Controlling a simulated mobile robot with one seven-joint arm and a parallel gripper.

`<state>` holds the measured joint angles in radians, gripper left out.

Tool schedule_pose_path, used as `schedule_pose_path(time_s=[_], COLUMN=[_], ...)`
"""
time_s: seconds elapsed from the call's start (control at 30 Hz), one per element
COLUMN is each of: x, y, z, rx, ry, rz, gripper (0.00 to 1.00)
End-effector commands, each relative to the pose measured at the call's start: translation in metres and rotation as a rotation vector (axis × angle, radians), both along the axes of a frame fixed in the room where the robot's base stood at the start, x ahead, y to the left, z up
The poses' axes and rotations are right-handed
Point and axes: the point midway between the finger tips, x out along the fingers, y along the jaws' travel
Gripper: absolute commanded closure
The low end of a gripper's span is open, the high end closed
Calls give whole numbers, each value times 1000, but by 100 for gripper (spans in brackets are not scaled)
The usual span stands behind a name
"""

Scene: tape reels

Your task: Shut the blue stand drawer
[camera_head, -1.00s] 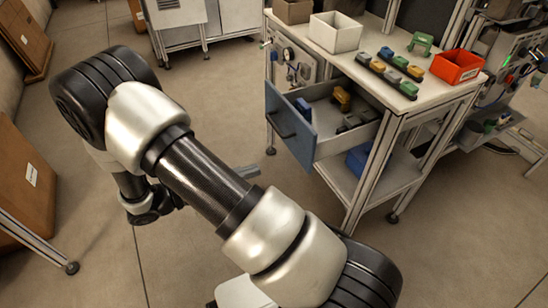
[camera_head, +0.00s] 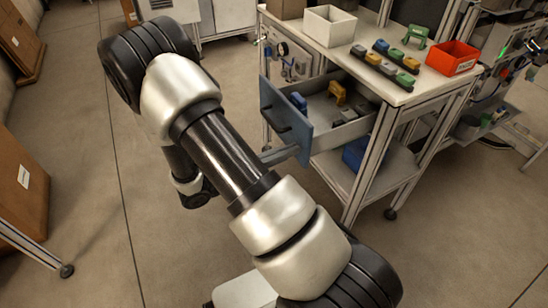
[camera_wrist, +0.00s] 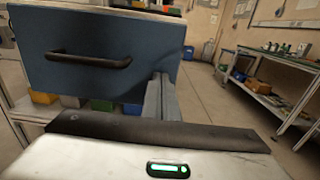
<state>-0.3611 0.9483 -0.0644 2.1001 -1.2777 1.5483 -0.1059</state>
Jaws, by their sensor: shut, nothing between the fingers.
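The blue-fronted drawer (camera_head: 284,118) of the stand is pulled out to the left, with blue, yellow and grey parts inside. Its blue front and black handle (camera_wrist: 90,60) fill the upper left of the wrist view. My gripper (camera_head: 285,153) is shut and empty, near the lower edge of the drawer front. In the wrist view, my fingers (camera_wrist: 160,88) overlap the front's lower right part, to the right of the handle. I cannot tell whether they touch it. My forearm hides part of the gripper in the head view.
The stand's top (camera_head: 375,92) carries a white box (camera_head: 329,27), a red bin (camera_head: 453,58) and several coloured parts. A blue bin (camera_head: 356,153) sits on the lower shelf. Open floor (camera_head: 80,130) lies left of the stand.

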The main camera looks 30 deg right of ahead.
Motion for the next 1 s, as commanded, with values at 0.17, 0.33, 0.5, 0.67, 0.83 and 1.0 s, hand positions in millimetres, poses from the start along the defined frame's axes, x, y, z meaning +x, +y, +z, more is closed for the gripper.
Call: schedule_pose_path(time_s=[0.17, 0.33, 0.5, 0.67, 0.83, 1.0], x=[0, 0, 0, 0, 1, 1], y=[-5, -5, -6, -19, -48, -92], z=[0, 0, 0, 1, 2, 2], rx=[1, 1, 0, -1, -2, -3], ry=[-1, -1, -1, -1, 0, 1], rz=[1, 1, 0, -3, -3, -6], gripper=[100, 100, 100, 100, 100, 100])
